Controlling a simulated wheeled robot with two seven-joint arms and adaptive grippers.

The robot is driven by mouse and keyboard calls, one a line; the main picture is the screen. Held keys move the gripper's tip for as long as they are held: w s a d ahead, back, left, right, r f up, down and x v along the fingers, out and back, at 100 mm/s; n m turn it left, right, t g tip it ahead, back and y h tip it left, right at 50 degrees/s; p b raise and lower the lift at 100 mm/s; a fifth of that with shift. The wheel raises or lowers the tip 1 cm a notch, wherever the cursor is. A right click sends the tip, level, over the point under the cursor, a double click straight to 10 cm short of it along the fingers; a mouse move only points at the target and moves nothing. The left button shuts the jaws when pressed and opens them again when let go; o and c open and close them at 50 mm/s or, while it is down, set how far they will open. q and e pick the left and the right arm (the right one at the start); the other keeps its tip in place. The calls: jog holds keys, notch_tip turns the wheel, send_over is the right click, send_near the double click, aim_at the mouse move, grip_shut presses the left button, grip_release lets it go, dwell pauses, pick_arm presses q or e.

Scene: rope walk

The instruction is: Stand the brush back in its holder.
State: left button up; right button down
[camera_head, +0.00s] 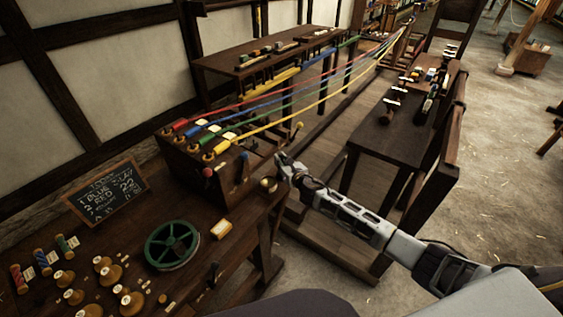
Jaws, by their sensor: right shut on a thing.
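My right gripper (284,168) reaches in from the lower right and is at the right end of the wooden bench, beside the box with the rope hooks. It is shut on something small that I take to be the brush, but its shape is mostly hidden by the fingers. A small round brass-coloured piece (268,184) is just below and left of the fingertips, at the bench edge. I cannot tell whether it is the brush's holder, and no other holder is clear. My left gripper is not in view.
The hook box (195,165) carries red, blue, green and yellow ropes running to the back. A green wheel (172,246), several spools (103,272) and a chalkboard (103,193) crowd the bench. A dark side table (385,137) with bobbins stands to the right.

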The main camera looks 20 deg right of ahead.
jog(key=shift+f, duration=0.15)
jog(key=c, duration=1.4)
grip_release()
jog(key=shift+c, duration=0.2)
jog(key=shift+s+r, duration=0.1)
jog(key=shift+r, duration=0.1)
jog(key=v, duration=1.1)
jog(key=shift+s+r, duration=0.2)
jog(key=shift+s, duration=0.15)
jog(key=shift+d, duration=0.15)
